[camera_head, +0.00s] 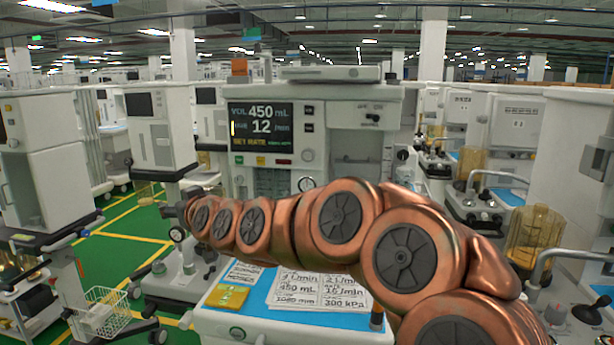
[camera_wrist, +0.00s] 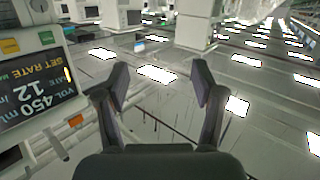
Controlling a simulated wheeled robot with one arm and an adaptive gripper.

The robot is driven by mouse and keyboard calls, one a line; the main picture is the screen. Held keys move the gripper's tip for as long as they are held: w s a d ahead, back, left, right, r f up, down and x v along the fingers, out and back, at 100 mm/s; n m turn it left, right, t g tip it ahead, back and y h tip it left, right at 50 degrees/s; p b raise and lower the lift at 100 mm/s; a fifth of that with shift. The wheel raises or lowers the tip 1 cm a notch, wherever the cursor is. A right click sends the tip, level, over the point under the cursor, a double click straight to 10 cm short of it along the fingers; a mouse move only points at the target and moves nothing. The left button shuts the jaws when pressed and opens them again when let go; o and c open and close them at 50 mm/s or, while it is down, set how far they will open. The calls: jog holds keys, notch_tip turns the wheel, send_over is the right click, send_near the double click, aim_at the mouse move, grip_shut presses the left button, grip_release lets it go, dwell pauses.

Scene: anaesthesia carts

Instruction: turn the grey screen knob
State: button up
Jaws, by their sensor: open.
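The grey screen knob (camera_head: 308,155) is a small round knob on the white front panel, just right of the lower corner of the dark screen (camera_head: 262,127). The screen reads VOL 450 mL, 12 /min and SET RATE. My gripper (camera_head: 170,210) is at the end of my copper arm, left of and below the screen, well apart from the knob. In the wrist view my gripper (camera_wrist: 160,82) is open and empty, its two dark fingers spread. The tilted screen (camera_wrist: 35,92) is at the left edge there. I cannot make out the knob in that view.
My arm crosses in front of the machine's lower part. Below it is a blue-topped worktop with paper cards (camera_head: 315,287) and a yellow packet (camera_head: 227,297). A wire basket (camera_head: 100,318) stands at lower left. Carts with amber canisters (camera_head: 535,235) are at right. Green floor is open at left.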

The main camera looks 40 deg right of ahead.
jog(key=d+r+m+t+h+b, duration=0.15)
jog(key=d+m+h+b, duration=0.4)
jog(key=d, duration=0.95)
jog(key=m+g+h+b, duration=0.2)
jog(key=m+g+h, duration=0.3)
jog(key=h, duration=0.7)
send_near(308, 157)
jog(key=x, duration=0.3)
jog(key=shift+y+x, duration=0.25)
jog(key=shift+x, duration=2.8)
jog(key=shift+w+d+r, duration=0.1)
jog(key=shift+w+d, duration=0.1)
jog(key=c, duration=1.1)
jog(key=shift+c, duration=0.2)
